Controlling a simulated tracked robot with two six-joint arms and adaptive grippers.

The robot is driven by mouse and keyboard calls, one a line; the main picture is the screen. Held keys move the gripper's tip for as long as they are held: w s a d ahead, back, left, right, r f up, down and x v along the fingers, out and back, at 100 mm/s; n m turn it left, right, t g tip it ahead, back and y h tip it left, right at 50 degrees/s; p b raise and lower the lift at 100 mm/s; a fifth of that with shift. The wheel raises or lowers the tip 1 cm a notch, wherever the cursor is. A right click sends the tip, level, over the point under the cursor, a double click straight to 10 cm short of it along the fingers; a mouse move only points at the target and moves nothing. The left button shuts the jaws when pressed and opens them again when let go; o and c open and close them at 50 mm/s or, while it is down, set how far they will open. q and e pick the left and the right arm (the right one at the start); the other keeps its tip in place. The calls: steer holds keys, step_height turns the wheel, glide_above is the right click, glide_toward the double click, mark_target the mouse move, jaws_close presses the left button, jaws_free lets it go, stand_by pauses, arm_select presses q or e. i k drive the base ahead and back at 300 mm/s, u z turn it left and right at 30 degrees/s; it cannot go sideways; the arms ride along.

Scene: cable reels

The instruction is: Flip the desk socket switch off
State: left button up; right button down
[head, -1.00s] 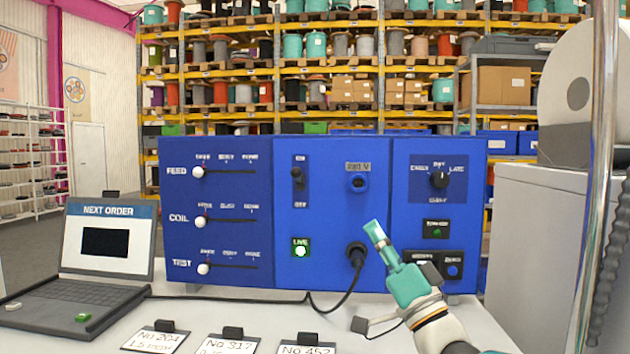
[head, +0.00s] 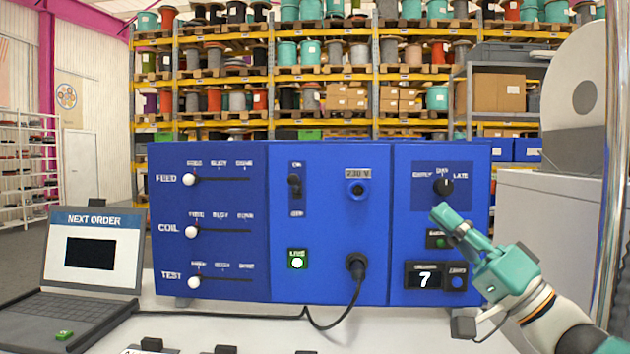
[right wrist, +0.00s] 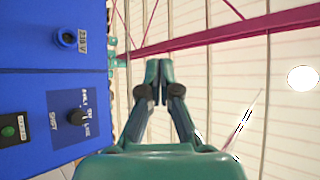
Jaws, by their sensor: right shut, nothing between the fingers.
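The socket switch (head: 295,181) is a small black toggle between ON and OFF labels on the middle blue panel (head: 330,220), in the head view. Its lever appears to be up, near the ON label. Below it the LIVE lamp (head: 297,259) glows green. A black plug (head: 356,263) with a cable sits in the panel's lower right. My right gripper (head: 439,213) is shut and empty, in front of the right panel, right of the switch. In the right wrist view its closed fingertips (right wrist: 159,68) point past the panel. My left gripper is not in view.
The right panel has a shift dial (head: 443,187), a green button (head: 437,240) and a counter (head: 425,280) showing 7. Three sliders line the left panel (head: 215,225). A laptop (head: 90,262) stands at left. A chrome pole (head: 612,170) rises at far right.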

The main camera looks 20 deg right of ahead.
mark_target(293, 180)
steer(key=i, duration=0.85)
steer(key=u, duration=0.1)
